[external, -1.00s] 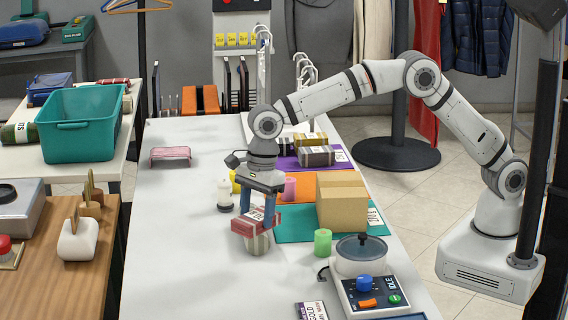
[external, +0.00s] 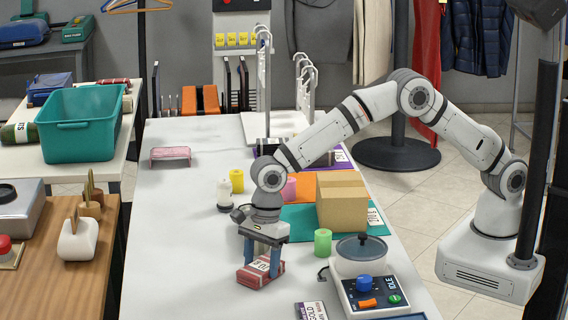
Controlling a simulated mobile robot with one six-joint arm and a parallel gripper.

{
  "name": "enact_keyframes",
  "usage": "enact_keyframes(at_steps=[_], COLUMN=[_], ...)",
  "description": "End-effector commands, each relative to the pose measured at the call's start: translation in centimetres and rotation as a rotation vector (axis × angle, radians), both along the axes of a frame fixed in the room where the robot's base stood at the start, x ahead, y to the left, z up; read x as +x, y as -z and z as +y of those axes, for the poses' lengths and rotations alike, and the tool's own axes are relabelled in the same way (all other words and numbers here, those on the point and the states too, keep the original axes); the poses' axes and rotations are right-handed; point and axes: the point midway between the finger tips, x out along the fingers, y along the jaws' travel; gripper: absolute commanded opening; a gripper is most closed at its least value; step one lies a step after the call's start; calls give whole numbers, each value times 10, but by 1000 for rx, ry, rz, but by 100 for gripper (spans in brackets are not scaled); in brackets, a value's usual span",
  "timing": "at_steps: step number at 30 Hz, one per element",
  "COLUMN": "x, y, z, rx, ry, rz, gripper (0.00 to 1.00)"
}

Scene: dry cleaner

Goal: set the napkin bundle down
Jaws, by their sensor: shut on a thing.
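The napkin bundle (external: 258,279) is a red, squarish bundle with a white label, at the near part of the long white table (external: 190,240). My gripper (external: 262,268) points down with its two blue fingers on either side of the bundle and is shut on it. The bundle looks level and is at or just above the tabletop; I cannot tell whether it touches. The gripper partly hides its top.
A cooker-like device with a lidded pot (external: 361,254) and a green cylinder (external: 323,242) stand to the right. A cardboard box (external: 342,205) stands behind on a teal mat (external: 298,221). White and yellow bottles are further back.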

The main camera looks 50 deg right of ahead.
Motion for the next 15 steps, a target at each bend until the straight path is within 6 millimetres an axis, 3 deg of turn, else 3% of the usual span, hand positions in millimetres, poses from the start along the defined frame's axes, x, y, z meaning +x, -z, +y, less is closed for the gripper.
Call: enact_keyframes(at_steps=[11, 12, 15], x=[0, 0, 0], y=[5, 4, 4], z=[0, 0, 0], rx=[2, 2, 2], ry=[0, -1, -1], rz=[-1, -2, -2], gripper=[33, 59, 67])
